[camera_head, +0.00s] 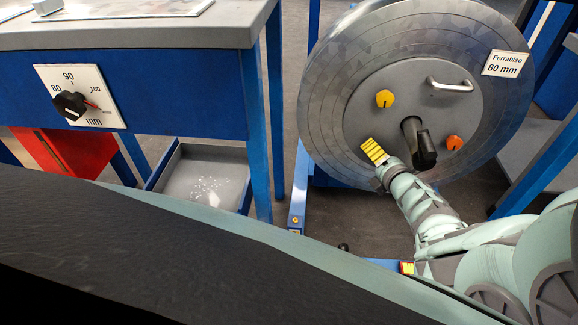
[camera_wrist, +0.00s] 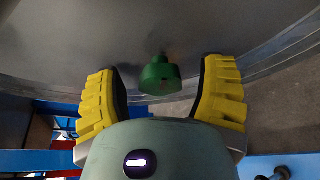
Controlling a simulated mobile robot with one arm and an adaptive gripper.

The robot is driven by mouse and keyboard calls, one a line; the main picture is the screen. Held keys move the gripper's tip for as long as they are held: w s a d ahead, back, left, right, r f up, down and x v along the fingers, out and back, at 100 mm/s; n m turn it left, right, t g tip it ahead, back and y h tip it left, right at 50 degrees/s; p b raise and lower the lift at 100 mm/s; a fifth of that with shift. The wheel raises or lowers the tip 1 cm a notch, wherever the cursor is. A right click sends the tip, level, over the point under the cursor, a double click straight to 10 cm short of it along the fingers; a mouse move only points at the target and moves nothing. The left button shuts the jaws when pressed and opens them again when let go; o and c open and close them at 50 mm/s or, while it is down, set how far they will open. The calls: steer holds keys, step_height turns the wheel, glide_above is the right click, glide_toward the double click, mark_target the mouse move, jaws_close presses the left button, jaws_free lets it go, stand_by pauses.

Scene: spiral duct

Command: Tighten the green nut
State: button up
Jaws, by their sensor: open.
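The green nut (camera_wrist: 159,76) shows in the wrist view on the grey disc face, with its blunt end toward the camera. My gripper (camera_head: 375,151) has yellow ribbed fingers and is low at the disc in the head view. In the wrist view the fingers stand wide apart, one left and one right of the nut, with a gap on each side. Nothing is held. In the head view the green nut is not seen; my gripper and arm cover that part of the disc.
The large metal reel (camera_head: 335,80) carries a yellow knob (camera_head: 384,98), an orange knob (camera_head: 454,143), a handle (camera_head: 450,86) and a dark central hub (camera_head: 418,143). A blue bench (camera_head: 200,85) with a dial (camera_head: 70,105) stands left, above a grey tray (camera_head: 205,178). Blue posts stand right.

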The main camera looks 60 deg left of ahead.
steer(key=c, duration=1.2)
steer(key=shift+d, duration=0.1)
